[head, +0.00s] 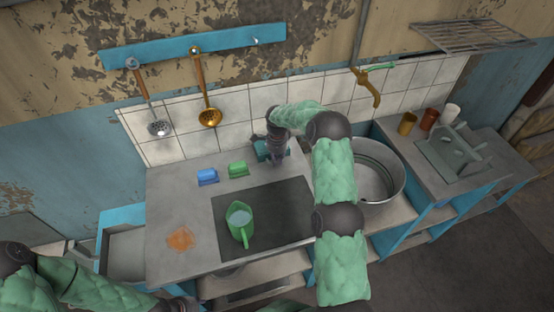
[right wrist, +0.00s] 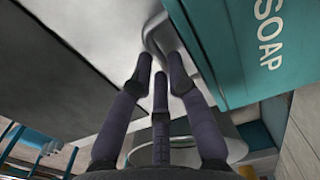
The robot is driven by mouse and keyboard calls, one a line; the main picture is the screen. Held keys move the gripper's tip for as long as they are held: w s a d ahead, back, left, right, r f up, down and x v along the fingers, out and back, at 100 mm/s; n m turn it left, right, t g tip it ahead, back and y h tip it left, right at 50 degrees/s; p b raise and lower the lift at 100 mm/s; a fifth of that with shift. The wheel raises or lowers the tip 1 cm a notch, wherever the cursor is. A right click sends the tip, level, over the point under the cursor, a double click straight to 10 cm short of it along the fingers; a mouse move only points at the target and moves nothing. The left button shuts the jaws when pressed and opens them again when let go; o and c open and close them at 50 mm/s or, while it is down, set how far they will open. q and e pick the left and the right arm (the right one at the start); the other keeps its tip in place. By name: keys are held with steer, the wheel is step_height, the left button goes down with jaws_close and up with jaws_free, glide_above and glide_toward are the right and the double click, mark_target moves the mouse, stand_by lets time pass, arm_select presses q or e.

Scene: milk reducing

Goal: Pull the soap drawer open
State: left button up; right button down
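The teal soap dispenser, lettered SOAP (right wrist: 265,50), fills the upper right of the right wrist view. In the head view the soap dispenser (head: 262,151) stands at the back of the counter by the tiles, partly hidden by my right gripper (head: 277,150). A smooth grey metal part (right wrist: 162,35) curves beside the dispenser, just beyond my right fingertips (right wrist: 160,68). The fingertips are apart with a narrow gap and nothing clearly held between them. Any drawer front is hard to make out. My left gripper (head: 182,305) is at the bottom edge of the head view, mostly cut off.
A blue sponge (head: 207,176) and a green sponge (head: 238,168) lie on the counter. A green jug (head: 240,222) stands on the dark plate (head: 285,200). A round metal basin (head: 392,165) is right of my right arm. An orange patch (head: 180,239) lies front left.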

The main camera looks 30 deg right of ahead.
steer(key=shift+s, duration=0.1)
steer(key=shift+s+a, duration=0.3)
steer(key=shift+s, duration=0.85)
steer(key=shift+s+a, duration=0.25)
steer(key=shift+s, duration=0.95)
steer(key=shift+s+a, duration=0.3)
steer(key=shift+s, duration=0.85)
steer(key=c, duration=1.5)
jaws_free()
steer(key=shift+r, duration=0.1)
step_height(320, 180, up, 12)
steer(key=shift+f, duration=0.1)
